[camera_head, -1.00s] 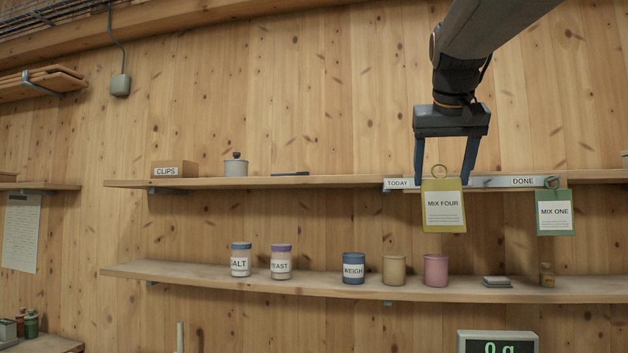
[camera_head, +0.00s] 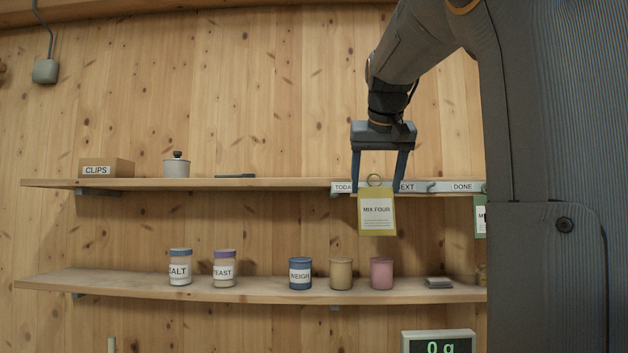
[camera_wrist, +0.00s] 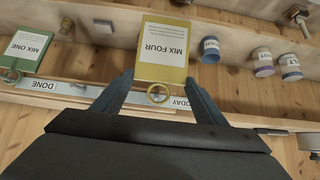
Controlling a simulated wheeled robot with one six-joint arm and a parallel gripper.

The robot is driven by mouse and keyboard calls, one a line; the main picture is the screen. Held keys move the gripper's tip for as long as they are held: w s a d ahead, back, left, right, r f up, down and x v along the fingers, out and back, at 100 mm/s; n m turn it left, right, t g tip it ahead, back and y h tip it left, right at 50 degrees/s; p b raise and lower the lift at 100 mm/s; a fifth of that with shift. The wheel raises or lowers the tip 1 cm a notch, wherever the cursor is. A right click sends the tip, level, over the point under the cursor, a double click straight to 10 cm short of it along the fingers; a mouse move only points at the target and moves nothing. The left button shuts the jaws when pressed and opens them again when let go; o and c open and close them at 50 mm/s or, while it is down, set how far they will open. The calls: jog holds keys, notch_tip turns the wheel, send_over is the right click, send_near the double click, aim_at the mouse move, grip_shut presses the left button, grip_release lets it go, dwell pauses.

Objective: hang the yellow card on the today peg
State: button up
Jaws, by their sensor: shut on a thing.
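The yellow card (camera_head: 376,222), marked MIX FOUR, hangs upright with a ring at its top. My gripper (camera_head: 378,186) is shut on it, one finger at each side of its top. The card is in front of the label rail (camera_head: 420,188), between the partly covered TODAY label (camera_head: 343,187) and the NEXT label. In the wrist view the card (camera_wrist: 163,50) is between my fingertips (camera_wrist: 158,84), and its ring is near the TODAY label (camera_wrist: 180,103). I cannot tell whether the ring is around the today peg.
A green MIX ONE card (camera_wrist: 24,48) hangs by the DONE label (camera_head: 462,187). Labelled jars and cups, such as the pink cup (camera_head: 381,274), stand on the lower shelf (camera_head: 230,290). A clips box (camera_head: 106,168) and a lidded pot (camera_head: 176,167) stand on the upper shelf.

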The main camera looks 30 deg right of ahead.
jog(key=shift+w+d+f+p, duration=0.1)
jog(key=shift+w+d+p, duration=0.1)
jog(key=shift+w+d, duration=0.45)
jog(key=shift+w+d+f+p, duration=0.1)
jog(key=shift+w+d+p, duration=0.2)
jog(key=shift+w, duration=0.65)
jog(key=shift+w+d+p, duration=0.15)
jog(key=shift+w+d, duration=0.3)
jog(key=shift+w, duration=0.35)
jog(key=shift+w+d+f, duration=0.3)
jog(key=shift+w+f, duration=0.15)
jog(key=shift+w, duration=0.05)
